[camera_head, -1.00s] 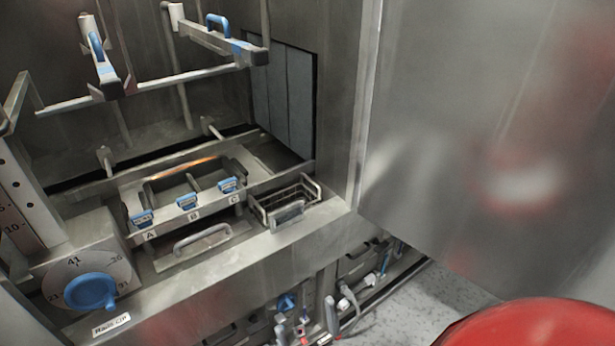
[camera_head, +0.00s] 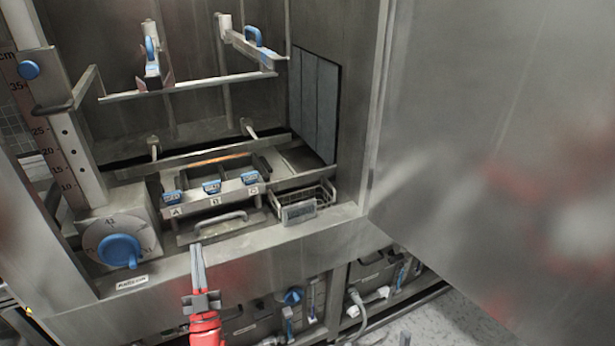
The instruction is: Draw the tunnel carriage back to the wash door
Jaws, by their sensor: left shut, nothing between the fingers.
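The carriage, a grey metal tray with dark compartments (camera_head: 212,203), sits low in the washer bay, with blue clips marked A, B and C along its front. A metal bar handle (camera_head: 219,219) stands in front of it. A dark slatted panel (camera_head: 315,105) covers an opening in the bay's right wall; I cannot tell if this is the wash door. My left gripper (camera_head: 197,247) is shut and empty, its fingers pointing up, in front of the bay sill and just below and left of the bar handle in the picture. My right gripper is out of view.
A wire basket (camera_head: 306,203) sits right of the carriage. A blue dial (camera_head: 120,250) and a scale column (camera_head: 62,150) stand at left. Rails with blue handles (camera_head: 254,37) hang above. A large steel panel (camera_head: 480,150) fills the right side. Hoses and fittings lie below the sill.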

